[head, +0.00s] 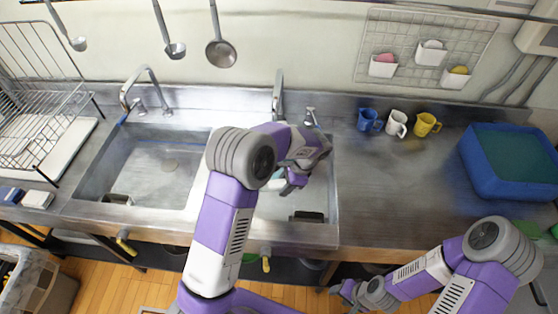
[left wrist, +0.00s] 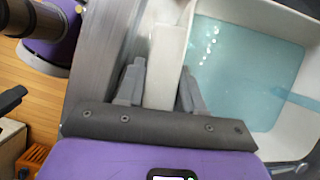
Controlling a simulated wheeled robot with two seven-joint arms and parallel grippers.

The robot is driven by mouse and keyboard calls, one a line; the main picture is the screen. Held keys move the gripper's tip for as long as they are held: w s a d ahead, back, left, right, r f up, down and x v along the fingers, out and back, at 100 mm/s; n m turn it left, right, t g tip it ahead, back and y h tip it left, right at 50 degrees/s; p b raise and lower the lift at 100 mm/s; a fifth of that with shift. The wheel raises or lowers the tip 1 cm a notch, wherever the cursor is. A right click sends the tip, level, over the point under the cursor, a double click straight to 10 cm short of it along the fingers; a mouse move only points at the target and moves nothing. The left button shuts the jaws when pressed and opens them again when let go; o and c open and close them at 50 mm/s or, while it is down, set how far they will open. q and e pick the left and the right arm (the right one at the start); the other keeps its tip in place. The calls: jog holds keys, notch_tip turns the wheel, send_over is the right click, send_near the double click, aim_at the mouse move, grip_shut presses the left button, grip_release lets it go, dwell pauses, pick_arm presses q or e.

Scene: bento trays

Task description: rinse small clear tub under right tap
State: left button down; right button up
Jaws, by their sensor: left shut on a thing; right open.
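My left gripper (head: 290,182) reaches over the right sink basin (head: 325,205). In the left wrist view its fingers (left wrist: 160,88) close on the pale wall of the small tub (left wrist: 165,55). The tub looks whitish, with light blue water inside, bright bubbles, and a pale blue streak entering from the right. In the head view my arm and gripper hide nearly all of the tub. The right tap (head: 278,93) stands behind the right basin; its lower part is behind my arm. My right gripper (head: 345,290) is open and empty, low in front of the counter.
The left basin (head: 130,165) is empty, with its own tap (head: 140,85). A dish rack (head: 40,90) stands at left. Blue, white and yellow mugs (head: 397,123) and a blue bin (head: 475,165) are on the right counter. Ladles (head: 220,50) hang above. The middle right counter is clear.

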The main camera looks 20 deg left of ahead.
pick_arm(q)
jog(key=s+d, duration=0.3)
jog(key=s, duration=0.3)
jog(key=shift+d+b, duration=0.2)
jog(key=shift+b, duration=0.25)
dwell(1.1)
jog(key=s+d+r+p, duration=0.2)
jog(key=s+r, duration=0.2)
jog(key=shift+s+d+p, duration=0.15)
jog(key=shift+d+p, duration=0.05)
jog(key=shift+p, duration=0.1)
dwell(0.8)
